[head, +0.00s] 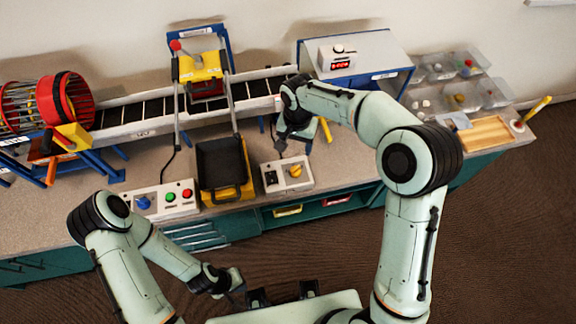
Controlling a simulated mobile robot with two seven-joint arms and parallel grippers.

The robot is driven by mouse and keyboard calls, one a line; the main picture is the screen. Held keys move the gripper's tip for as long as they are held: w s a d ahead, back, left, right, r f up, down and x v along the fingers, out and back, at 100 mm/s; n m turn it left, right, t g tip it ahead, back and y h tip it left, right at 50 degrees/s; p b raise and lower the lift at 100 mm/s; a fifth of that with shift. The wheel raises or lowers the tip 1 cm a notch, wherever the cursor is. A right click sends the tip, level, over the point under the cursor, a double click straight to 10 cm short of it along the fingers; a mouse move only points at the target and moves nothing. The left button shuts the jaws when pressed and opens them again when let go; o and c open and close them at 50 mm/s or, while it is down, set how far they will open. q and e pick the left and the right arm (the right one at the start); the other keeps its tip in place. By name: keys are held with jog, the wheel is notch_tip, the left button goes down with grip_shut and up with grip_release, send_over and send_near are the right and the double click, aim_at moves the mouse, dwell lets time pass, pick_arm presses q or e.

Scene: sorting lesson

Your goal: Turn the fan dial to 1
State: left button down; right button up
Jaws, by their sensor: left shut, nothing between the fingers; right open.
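A white control box (285,184) near the front edge of the bench carries a yellow dial (295,171) and a dark switch (271,178). Another white control box (170,208) further left carries a blue dial (143,202), a red button and a green button. I cannot read the dial markings or tell which dial is labelled for the fan. My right gripper (293,150) is open and points down just behind and above the yellow dial, apart from it. My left gripper (237,289) is shut and empty, low in front of the bench, away from both boxes.
A black tray on a yellow frame (222,172) stands between the control boxes. Behind runs a conveyor (140,108) with a red drum (66,98) at left. A grey-topped blue-framed box (375,50) and clear bins (440,67) stand right.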

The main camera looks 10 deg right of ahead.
aim_at(296, 168)
pick_arm(q)
jog(key=shift+s+f, duration=0.2)
jog(key=shift+s, duration=0.15)
pick_arm(e)
jog(key=f, duration=1.3)
jog(key=shift+s, duration=0.3)
jog(key=c, duration=1.1)
jog(key=shift+o, duration=0.2)
